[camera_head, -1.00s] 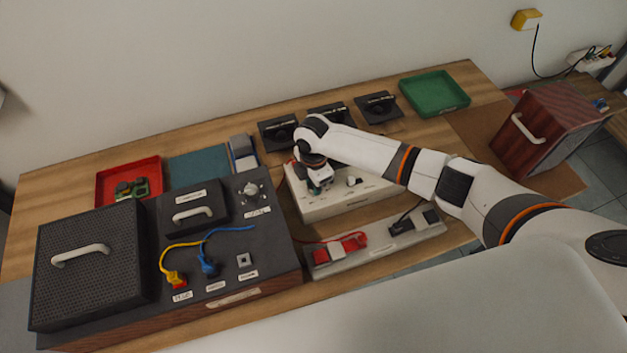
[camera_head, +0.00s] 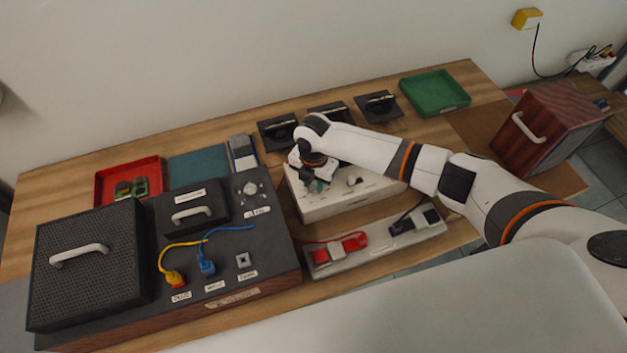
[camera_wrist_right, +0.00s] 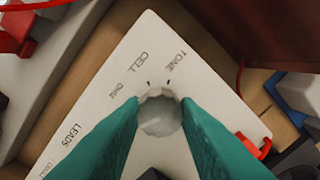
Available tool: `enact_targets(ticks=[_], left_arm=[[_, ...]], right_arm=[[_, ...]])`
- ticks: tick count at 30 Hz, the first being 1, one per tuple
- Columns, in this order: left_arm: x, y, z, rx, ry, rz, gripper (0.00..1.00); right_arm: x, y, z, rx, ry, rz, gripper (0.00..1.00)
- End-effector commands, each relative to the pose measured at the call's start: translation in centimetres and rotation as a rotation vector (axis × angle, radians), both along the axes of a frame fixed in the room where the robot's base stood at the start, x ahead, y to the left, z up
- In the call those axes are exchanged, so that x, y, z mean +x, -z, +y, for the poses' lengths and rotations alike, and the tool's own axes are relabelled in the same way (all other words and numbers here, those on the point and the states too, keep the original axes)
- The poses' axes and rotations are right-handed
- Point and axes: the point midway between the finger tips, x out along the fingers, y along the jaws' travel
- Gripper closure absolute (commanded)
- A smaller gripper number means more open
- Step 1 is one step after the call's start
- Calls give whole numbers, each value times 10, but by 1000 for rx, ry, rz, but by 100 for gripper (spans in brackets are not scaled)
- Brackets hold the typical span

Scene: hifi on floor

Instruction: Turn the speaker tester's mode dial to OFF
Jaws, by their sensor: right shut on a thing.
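The speaker tester is a cream box (camera_head: 345,204) in the middle of the table, also filling much of the right wrist view (camera_wrist_right: 150,50). Its mode dial, a pale round knob (camera_wrist_right: 160,116), lies between the teal fingers of my right gripper (camera_wrist_right: 162,106). That gripper is shut on the dial, pointing down at the tester's left part in the head view (camera_head: 316,185). Printed words CELL, TONE, OHM and LEADS are readable around the dial; I see no readable OFF. The fingers hide part of the panel, and the dial's pointer is unclear. My left gripper is not in view.
A second small knob (camera_head: 354,181) is on the tester. In front lies a grey holder (camera_head: 375,246) with red and black probes. A dark amplifier unit (camera_head: 262,240) with cables stands left. Black speaker parts (camera_head: 278,132) lie behind; a green tray (camera_head: 435,93) is back right.

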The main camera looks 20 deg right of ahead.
Motion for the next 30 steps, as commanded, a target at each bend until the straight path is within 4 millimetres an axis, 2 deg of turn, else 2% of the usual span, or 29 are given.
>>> enact_targets(ticks=[10,11,14,15,24,26,30], left_arm=[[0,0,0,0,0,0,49],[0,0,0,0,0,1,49],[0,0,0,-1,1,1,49],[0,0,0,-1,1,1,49],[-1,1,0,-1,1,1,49],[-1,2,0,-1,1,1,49],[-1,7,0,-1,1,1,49]], right_arm=[[0,-1,1,2,-5,-1,94],[0,-1,1,2,-5,-1,68],[0,-1,1,1,-4,-1,52],[0,-1,1,1,-4,-1,49],[0,-2,0,0,-3,0,49],[1,-7,0,0,-3,-1,49],[1,-28,0,1,-4,-4,49]])
